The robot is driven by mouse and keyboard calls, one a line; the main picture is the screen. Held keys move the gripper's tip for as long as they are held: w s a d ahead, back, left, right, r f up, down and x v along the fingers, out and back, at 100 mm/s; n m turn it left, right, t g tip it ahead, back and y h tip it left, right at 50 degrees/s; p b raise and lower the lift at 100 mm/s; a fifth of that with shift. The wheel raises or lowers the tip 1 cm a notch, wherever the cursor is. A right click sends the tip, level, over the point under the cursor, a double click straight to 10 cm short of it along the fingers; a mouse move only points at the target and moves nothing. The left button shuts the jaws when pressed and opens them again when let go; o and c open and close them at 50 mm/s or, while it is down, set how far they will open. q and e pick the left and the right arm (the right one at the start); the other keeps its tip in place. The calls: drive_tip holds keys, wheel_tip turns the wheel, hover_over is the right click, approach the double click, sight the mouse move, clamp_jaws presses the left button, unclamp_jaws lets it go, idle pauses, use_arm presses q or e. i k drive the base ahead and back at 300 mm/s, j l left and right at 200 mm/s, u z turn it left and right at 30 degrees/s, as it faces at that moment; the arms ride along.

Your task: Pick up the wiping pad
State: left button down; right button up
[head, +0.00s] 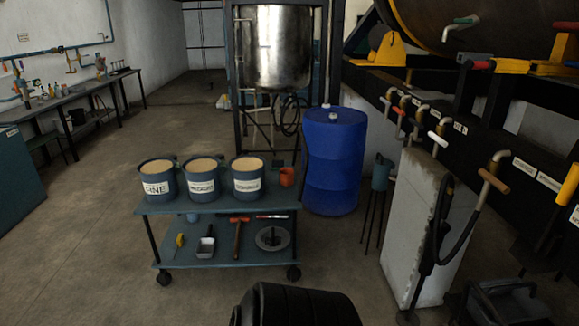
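I cannot make out a wiping pad in the head view. A blue two-shelf cart (215,207) stands in front of me. Its top holds three labelled blue buckets filled with a tan material: the left bucket (157,181), the middle bucket (202,180) and the right bucket (248,181). A small orange-red cup (287,177) stands at the right end. The lower shelf holds a yellow-handled tool (179,241), a small metal scoop (206,244), a red-headed tool (238,236) and a round grey disc (272,238). Neither of my grippers shows.
A blue drum (334,160) stands behind the cart's right end. A pale block (428,225) with a hose is at right, below a row of taps. A workbench (70,112) lines the left wall. A dark rounded object (295,305) fills the bottom middle. Left floor is open.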

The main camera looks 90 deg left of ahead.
sight(276, 164)
drive_tip(key=u, duration=2.9)
drive_tip(key=i+l+z, duration=0.3)
drive_tip(key=i, duration=0.7)
drive_tip(key=i+z, duration=0.3)
drive_tip(key=i, duration=0.7)
drive_tip(key=i+l+u, duration=0.1)
drive_tip(key=i+u, duration=0.15)
drive_tip(key=i, duration=0.15)
drive_tip(key=i+l+u, duration=0.25)
drive_tip(key=i, duration=0.15)
drive_tip(key=i+l+u, duration=0.1)
drive_tip(key=i+u, duration=0.15)
drive_tip(key=i, duration=0.15)
